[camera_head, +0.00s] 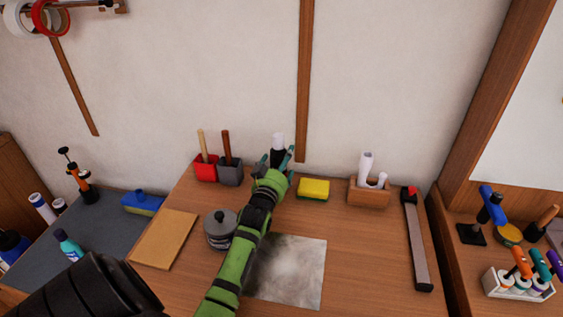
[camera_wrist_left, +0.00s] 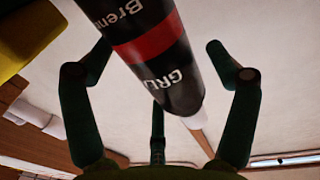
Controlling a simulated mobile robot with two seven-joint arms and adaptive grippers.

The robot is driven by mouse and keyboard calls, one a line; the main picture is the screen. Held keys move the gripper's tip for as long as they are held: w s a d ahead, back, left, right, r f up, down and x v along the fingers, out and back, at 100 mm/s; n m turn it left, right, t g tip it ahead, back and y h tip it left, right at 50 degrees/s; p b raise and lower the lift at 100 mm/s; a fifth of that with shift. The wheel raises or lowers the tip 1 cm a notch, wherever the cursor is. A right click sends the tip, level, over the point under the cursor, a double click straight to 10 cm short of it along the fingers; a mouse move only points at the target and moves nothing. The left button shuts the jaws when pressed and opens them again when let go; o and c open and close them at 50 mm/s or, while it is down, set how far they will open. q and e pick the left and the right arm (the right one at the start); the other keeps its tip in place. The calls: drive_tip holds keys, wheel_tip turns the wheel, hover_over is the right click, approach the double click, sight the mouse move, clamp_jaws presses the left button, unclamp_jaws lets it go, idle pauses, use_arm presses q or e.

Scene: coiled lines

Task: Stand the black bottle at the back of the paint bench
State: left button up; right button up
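The black bottle (camera_head: 277,155) has a white top and looks upright at the back of the paint bench (camera_head: 362,245), near the wall. In the left wrist view the bottle (camera_wrist_left: 165,60) shows a red band and white lettering. My left gripper (camera_head: 276,158) reaches to the back of the bench with its fingers on either side of the bottle. In the wrist view the fingers (camera_wrist_left: 160,55) are spread, with a gap seen at the right finger. The bottle's base is hidden behind the gripper. My right gripper is not in view.
A grey holder (camera_head: 231,175) and red holder (camera_head: 205,172) stand left of the bottle; a yellow sponge (camera_head: 314,188) lies right. A wooden box (camera_head: 369,196) is farther right. A grey pot (camera_head: 220,232) stands beside my left arm. The front right bench is mostly clear.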

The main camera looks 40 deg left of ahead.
use_arm(q)
drive_tip(key=shift+r, duration=0.25)
drive_tip(key=b+v, duration=0.1)
drive_tip(key=v, duration=0.6)
drive_tip(key=shift+s, duration=0.25)
drive_tip(key=shift+d, duration=0.1)
